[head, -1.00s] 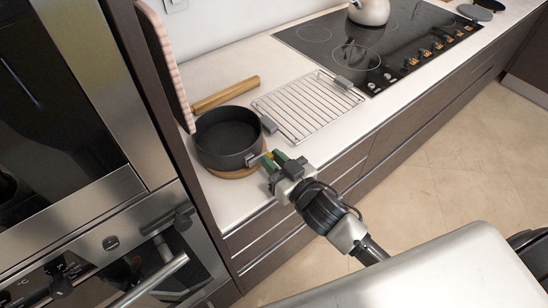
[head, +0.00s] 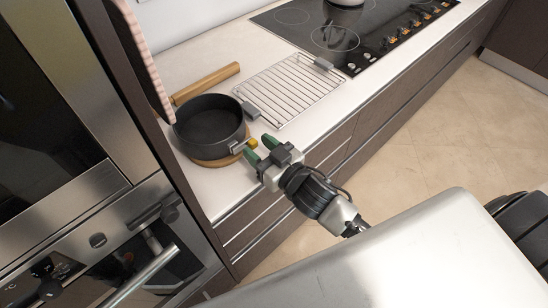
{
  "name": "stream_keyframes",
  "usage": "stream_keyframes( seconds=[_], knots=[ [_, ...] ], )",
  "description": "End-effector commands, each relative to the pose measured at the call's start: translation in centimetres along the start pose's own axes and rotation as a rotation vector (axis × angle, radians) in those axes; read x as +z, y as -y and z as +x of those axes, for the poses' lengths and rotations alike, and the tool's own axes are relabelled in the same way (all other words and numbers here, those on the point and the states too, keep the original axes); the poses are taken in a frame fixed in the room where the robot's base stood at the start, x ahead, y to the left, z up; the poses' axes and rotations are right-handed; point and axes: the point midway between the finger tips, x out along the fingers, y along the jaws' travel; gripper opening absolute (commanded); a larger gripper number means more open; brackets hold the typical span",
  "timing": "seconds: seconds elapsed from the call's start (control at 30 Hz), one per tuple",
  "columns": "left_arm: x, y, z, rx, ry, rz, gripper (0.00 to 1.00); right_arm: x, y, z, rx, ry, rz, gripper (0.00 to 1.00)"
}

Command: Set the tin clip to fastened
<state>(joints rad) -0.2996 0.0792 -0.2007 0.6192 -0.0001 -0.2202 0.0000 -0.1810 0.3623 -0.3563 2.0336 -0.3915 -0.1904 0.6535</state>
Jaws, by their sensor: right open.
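The tin (head: 208,122) is a round, dark, open pan on a round wooden board (head: 216,162). Its metal clip (head: 237,149) is on the side of the wall facing my right gripper. A small yellow tab (head: 253,143) sticks out from the clip. My right gripper (head: 258,149) is open, with its green fingertips spread close to the yellow tab. Whether they touch the tab I cannot tell. Whether the clip lies flat against the wall is too small to tell. My left gripper is out of view.
A wire rack (head: 290,88) with grey end pieces lies right of the tin. The hob (head: 345,35) is farther back. The stacked ovens (head: 85,215) stand at the left. The counter's front edge runs under my right arm.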

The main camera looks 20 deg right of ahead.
Motion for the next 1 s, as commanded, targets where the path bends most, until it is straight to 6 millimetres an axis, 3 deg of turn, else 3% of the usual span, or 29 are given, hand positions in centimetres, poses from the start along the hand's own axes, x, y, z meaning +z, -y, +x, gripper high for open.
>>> stream_keyframes(
  seconds=[0.3, 0.5, 0.7, 1.0],
  knots=[
    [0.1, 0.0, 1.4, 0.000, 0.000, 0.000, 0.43, 0.4, 0.0, -5.8, 0.000, 0.004, 0.001, 0.47],
    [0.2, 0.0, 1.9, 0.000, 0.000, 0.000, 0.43, 0.2, 0.0, -8.6, 0.000, 0.002, 0.000, 0.47],
    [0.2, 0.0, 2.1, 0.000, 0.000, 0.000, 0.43, 0.1, 0.0, -9.8, -0.001, 0.000, -0.001, 0.47],
    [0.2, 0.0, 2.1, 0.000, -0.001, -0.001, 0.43, 0.0, 0.0, -10.0, -0.001, 0.000, -0.001, 0.47]
  ],
)
